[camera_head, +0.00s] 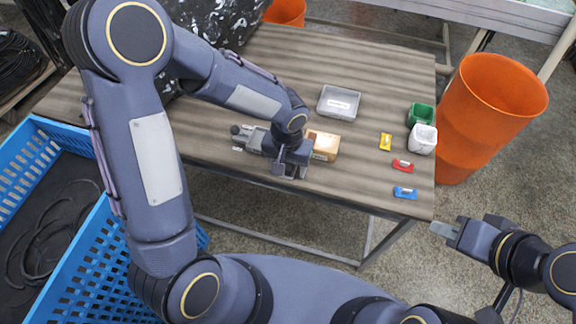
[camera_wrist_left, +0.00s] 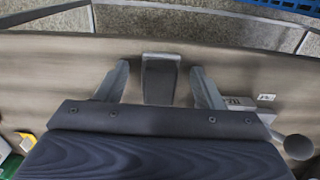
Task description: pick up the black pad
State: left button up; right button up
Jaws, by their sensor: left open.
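A dark grey-black piece, which looks like the black pad (camera_wrist_left: 159,82), lies near the table edge in the left wrist view, with a lighter strip along its far end. My left gripper (camera_wrist_left: 160,88) is open, with one finger on each side of the piece and gaps between. In the head view my left gripper (camera_head: 291,170) is low over the front edge of the table, and the pad is mostly hidden there. My right gripper (camera_head: 445,229) is off the table at the lower right, far from the pad; its jaw opening is not clear.
A brown box (camera_head: 324,147) stands close beside my left gripper, and a grey metal device (camera_head: 255,139) on its other side. A grey tray (camera_head: 338,103), small coloured pieces and green and white cups stand farther right. A blue crate (camera_head: 85,262) is at left, an orange bin (camera_head: 490,115) at right.

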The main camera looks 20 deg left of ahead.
pick_arm(q)
jog(key=c, duration=1.1)
jog(key=shift+c, duration=0.2)
jog(key=shift+r, duration=0.15)
jog(key=shift+r, duration=0.2)
notch_tip(320, 180, up, 2)
jog(key=shift+r, duration=0.1)
jog(key=s+d+r, duration=0.9)
jog(key=s+r, duration=0.1)
jog(key=shift+d, duration=0.35)
